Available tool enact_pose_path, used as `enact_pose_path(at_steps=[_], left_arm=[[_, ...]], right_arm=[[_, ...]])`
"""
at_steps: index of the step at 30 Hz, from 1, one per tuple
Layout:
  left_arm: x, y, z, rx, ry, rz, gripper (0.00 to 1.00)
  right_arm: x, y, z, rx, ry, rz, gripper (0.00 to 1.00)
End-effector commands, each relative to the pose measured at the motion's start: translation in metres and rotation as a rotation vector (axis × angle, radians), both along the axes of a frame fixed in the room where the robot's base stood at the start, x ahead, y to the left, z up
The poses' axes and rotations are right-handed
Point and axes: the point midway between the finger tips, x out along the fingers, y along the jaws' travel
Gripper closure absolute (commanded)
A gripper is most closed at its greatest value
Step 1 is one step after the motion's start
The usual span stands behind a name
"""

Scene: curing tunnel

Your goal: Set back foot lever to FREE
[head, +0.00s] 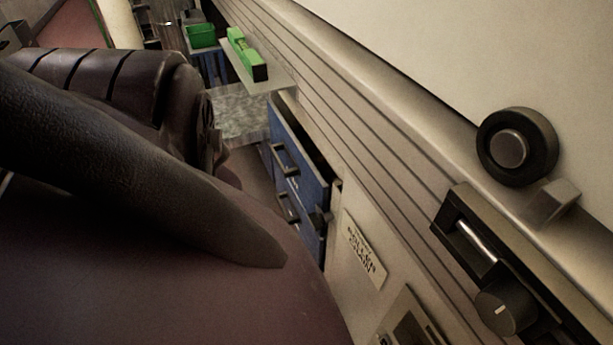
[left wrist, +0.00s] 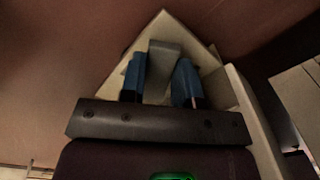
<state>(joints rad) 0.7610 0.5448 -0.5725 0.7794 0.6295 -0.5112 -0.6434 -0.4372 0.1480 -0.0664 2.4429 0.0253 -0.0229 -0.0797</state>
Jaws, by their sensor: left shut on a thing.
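My left gripper (left wrist: 160,82) shows in the left wrist view, its two blue-tipped fingers on either side of a grey upright bar (left wrist: 163,58). It is shut on this bar, which looks like the foot lever. The bar stands in front of a pale, angular plate or housing (left wrist: 213,78). The bar's lower end is hidden behind the dark gripper body. No FREE marking can be read. The head view does not show the lever or either gripper; my dark arm fills its left side.
In the head view, a pale machine wall carries a black round knob (head: 517,147), a dark control panel with a dial (head: 506,308) and a label plate (head: 363,250). A blue drawer unit (head: 297,180) stands below. A green object (head: 246,54) lies on a shelf beyond, near a green bin (head: 202,36).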

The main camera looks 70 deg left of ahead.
Motion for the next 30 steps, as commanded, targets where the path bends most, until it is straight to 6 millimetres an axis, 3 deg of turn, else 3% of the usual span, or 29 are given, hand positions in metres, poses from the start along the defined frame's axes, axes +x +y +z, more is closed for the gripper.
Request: enact_pose_path(at_steps=[11,12,17,30], left_arm=[[0.001,-0.001,0.000,-0.001,-0.002,0.007,0.94],[0.001,-0.001,0.000,-0.001,-0.002,0.006,0.69],[0.000,-0.001,0.000,-0.001,-0.001,0.006,0.45],[0.002,0.000,0.010,-0.001,-0.004,0.006,0.45]], right_arm=[[0.000,0.000,-0.001,-0.001,0.003,0.005,0.40],[0.000,0.000,-0.001,-0.001,0.003,0.005,0.40],[0.000,0.000,-0.001,0.000,0.003,0.004,0.40],[0.002,0.001,0.004,-0.004,0.003,-0.005,0.40]])
